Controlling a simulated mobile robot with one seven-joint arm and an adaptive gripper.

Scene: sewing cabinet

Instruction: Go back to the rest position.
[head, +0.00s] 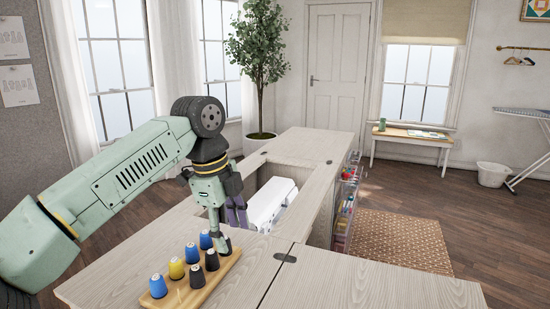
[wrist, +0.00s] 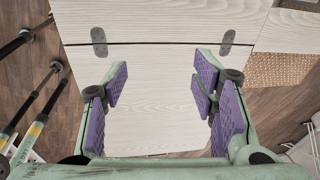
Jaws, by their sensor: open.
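My gripper (head: 229,222) hangs from the mint-green arm above the cabinet top, pointing down, close to the rack of spools in the head view. In the wrist view my gripper (wrist: 161,76) is open, with purple pads wide apart and nothing between them. Pale wooden cabinet top (wrist: 155,110) with two dark hinges shows below and beyond the fingers. The height of the fingertips above the top is hard to tell.
A wooden rack (head: 175,299) with several blue, yellow and black spools stands at the near part of the cabinet. A white machine (head: 270,202) sits in the cabinet's opening. Clear shelves (head: 346,200) line its right side. A woven rug (head: 400,245) lies beyond.

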